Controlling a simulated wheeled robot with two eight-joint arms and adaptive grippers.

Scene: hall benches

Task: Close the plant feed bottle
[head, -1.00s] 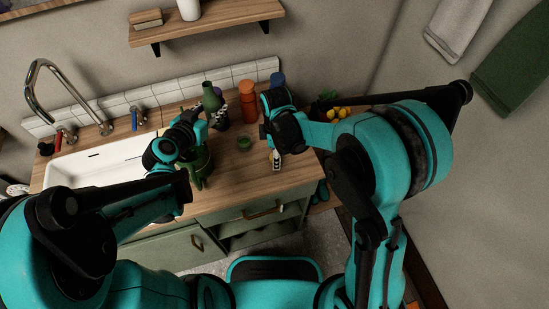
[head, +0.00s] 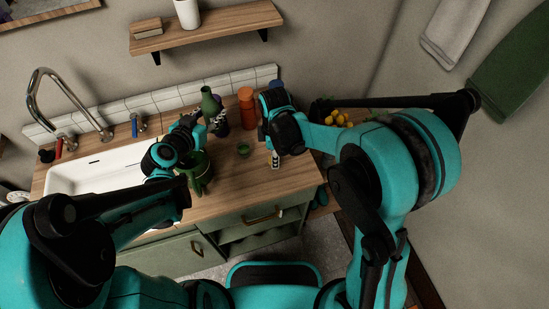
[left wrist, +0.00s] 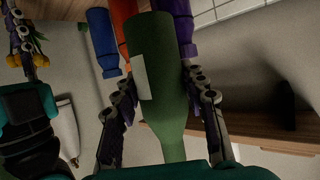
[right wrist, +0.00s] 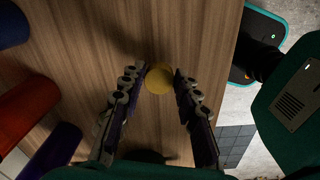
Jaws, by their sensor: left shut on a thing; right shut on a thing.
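The green bottle (head: 209,102) has a pale label in the left wrist view (left wrist: 151,60). My left gripper (head: 216,118) is shut on it, one finger on each side of its body, above the back of the counter. My right gripper (head: 276,160) is shut on a yellow round cap (right wrist: 159,79), held between its fingertips over the counter. The cap is hard to make out in the head view. The two grippers are apart, and the bottle's mouth is not clearly visible.
An orange bottle (head: 247,106) stands behind, between the grippers. A small green cup (head: 243,149) and a dark green vessel (head: 200,178) stand on the wooden counter (head: 238,185). The white sink (head: 95,172) is at left, a wall shelf (head: 205,30) above.

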